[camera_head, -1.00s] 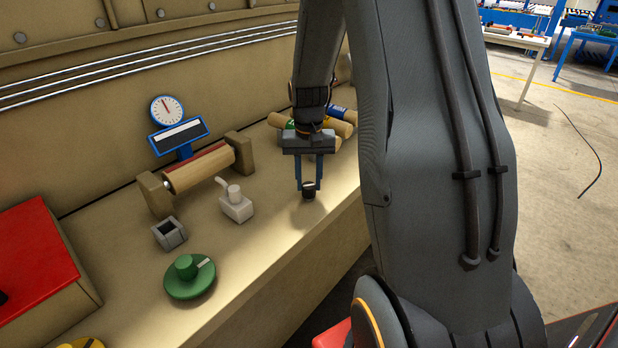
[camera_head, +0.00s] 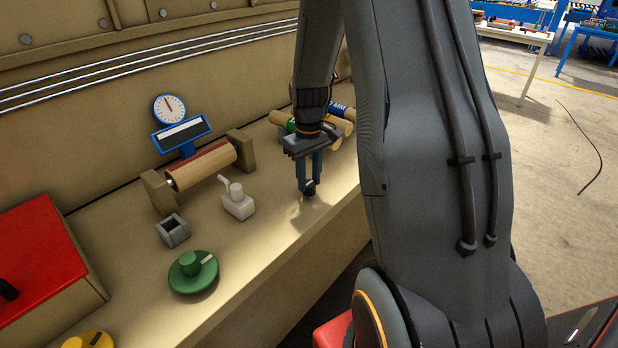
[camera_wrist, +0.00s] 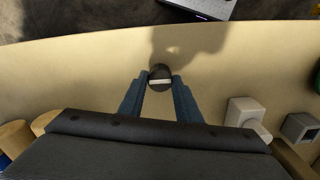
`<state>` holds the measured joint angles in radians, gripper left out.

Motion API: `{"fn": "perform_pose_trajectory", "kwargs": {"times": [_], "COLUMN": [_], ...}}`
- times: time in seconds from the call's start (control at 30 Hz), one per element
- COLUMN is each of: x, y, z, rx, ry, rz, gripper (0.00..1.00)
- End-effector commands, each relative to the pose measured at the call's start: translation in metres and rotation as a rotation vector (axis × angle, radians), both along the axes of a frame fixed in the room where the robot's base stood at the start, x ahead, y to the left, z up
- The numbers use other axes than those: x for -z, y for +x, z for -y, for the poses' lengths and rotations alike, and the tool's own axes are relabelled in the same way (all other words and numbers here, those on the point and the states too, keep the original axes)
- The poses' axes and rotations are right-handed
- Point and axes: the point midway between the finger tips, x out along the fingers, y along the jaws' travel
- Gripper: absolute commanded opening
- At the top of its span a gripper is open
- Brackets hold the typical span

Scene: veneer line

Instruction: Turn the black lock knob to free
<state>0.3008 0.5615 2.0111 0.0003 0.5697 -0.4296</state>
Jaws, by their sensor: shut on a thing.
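The black lock knob (camera_head: 310,188) stands on the tan bench top near its front edge. It is small and round, and in the wrist view the knob (camera_wrist: 160,72) shows a pale bar across its face. My gripper (camera_head: 309,182) points down over it, with its two blue fingers on either side. In the wrist view my gripper (camera_wrist: 160,80) is shut on the knob, one fingertip at each side. The fingers hide part of the knob in the head view.
A white lever block (camera_head: 238,206), a grey square holder (camera_head: 173,231) and a green dial (camera_head: 194,272) stand left of my gripper. A wooden roller (camera_head: 200,166) and a gauge (camera_head: 169,108) are behind. Rolls (camera_head: 340,127) lie behind my wrist. Bare bench surrounds the knob.

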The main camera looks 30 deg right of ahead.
Motion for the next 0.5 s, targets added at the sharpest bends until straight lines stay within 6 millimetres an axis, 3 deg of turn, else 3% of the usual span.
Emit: {"fn": "perform_pose_trajectory", "kwargs": {"times": [0.43, 0.47, 0.5], "x": [-0.0012, -0.0012, -0.0012], "y": [0.0015, 0.0015, 0.0014], "z": [0.0003, 0.0003, 0.0003], "rx": [-0.013, -0.013, -0.013], "ry": [-0.002, -0.002, -0.002], "rz": [0.003, 0.003, 0.003], "gripper": [0.08, 0.32, 0.39]}}
